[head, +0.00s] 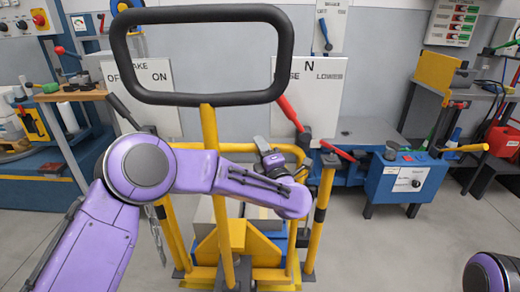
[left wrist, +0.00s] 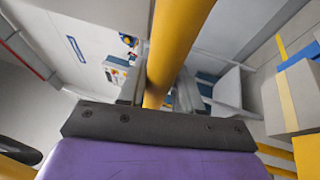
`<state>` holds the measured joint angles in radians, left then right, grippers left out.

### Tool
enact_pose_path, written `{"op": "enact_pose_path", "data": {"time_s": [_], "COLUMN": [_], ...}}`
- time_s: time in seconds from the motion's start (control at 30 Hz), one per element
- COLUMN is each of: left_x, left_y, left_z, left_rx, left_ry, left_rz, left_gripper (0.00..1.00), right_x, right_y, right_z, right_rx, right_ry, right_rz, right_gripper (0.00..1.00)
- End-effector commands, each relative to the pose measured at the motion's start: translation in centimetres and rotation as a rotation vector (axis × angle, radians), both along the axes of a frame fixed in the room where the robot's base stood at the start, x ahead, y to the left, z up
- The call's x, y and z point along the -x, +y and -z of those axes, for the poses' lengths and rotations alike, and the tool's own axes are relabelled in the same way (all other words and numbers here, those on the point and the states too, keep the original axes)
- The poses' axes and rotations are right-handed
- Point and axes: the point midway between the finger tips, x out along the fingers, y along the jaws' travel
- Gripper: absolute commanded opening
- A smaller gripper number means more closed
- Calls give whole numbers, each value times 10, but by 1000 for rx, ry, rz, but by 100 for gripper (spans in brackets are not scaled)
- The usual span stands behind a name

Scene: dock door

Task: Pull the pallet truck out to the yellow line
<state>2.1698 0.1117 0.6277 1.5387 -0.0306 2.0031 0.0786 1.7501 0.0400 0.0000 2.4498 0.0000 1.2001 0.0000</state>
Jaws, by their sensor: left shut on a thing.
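The pallet truck has a black loop handle (head: 198,98) on a yellow shaft (head: 209,128) in the middle of the head view. Its yellow base (head: 238,240) stands low on the floor, partly hidden by my left arm. My left gripper (head: 264,147) is beyond the shaft, at a yellow tube frame (head: 235,147). In the left wrist view, the left gripper (left wrist: 158,100) is shut on a yellow bar (left wrist: 178,38) that runs between its fingers. A yellow stripe (left wrist: 281,46) shows at the upper right there. My right gripper is out of view.
A blue bench unit (head: 402,183) stands at the right. A workbench (head: 45,170) stands at the left. Lever panels (head: 322,75) line the back wall, and a red lever (head: 290,114) sticks out near the handle. A box (left wrist: 290,100) is beside the gripper.

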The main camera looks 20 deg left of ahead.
Motion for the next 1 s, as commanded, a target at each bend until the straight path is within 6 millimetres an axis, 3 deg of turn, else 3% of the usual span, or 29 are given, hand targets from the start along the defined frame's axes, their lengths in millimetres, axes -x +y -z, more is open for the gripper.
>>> {"op": "enact_pose_path", "data": {"time_s": [0.1,0.33,0.37,0.4,0.43,0.77,1.0], "left_x": [10,9,9,9,9,13,53], "left_y": [-7,-6,-5,-4,-4,-8,-42], "left_z": [7,5,5,5,5,6,14], "left_rx": [2,1,0,1,1,1,-3], "left_ry": [17,11,10,9,10,11,9], "left_rz": [1,1,0,-1,-2,0,4], "left_gripper": [0,0,37,50,55,55,55], "right_x": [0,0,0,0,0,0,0], "right_y": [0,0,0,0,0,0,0], "right_z": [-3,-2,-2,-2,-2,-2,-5], "right_rx": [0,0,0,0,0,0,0], "right_ry": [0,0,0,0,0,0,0], "right_rz": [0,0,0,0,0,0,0], "right_gripper": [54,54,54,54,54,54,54]}}
